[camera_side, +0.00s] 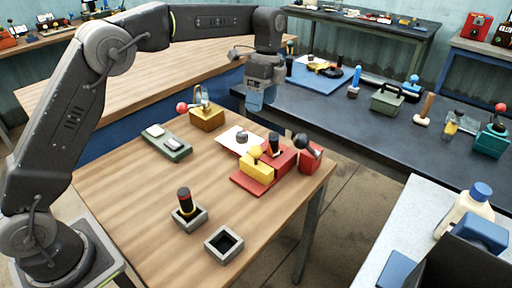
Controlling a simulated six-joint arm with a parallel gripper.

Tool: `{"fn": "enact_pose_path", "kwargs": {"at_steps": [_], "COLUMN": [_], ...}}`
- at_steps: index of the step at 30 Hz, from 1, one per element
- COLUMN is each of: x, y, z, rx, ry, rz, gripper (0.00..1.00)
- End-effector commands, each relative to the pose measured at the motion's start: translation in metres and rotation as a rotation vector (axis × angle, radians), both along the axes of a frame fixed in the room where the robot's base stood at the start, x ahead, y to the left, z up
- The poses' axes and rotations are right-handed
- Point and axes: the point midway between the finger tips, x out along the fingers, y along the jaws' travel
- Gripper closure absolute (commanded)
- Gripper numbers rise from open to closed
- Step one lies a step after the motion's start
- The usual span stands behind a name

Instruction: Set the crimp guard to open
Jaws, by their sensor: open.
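My gripper (256,104) hangs open and empty above the back right of the wooden table, pointing down. Below it, apart from it, stands a red device (283,161) with a red base plate, a yellow block (256,172) with a yellow knob, and a black upright handle (274,143). A red box (310,157) with a dark ball knob (300,141) adjoins it on the right. I cannot tell for certain which of these parts is the crimp guard, or its position.
On the wooden table (130,185) are a brass-coloured block (207,117) with a red-knobbed lever, a green switch box (167,142), a white sheet (232,140) with a grey knob, a black-handled piece in a grey holder (190,218) and an empty grey holder (224,244). The front left is clear.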

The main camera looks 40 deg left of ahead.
Motion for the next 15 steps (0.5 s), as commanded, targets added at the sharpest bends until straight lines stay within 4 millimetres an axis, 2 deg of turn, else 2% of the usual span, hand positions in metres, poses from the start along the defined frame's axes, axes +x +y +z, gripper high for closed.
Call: {"fn": "enact_pose_path", "kwargs": {"at_steps": [5, 15], "x": [-0.005, -0.018], "y": [-0.001, -0.003], "z": [-0.022, -0.090], "rx": [0.000, 0.001], "ry": [0.004, 0.003], "rz": [0.000, 0.002], "gripper": [0.36, 0.36]}}
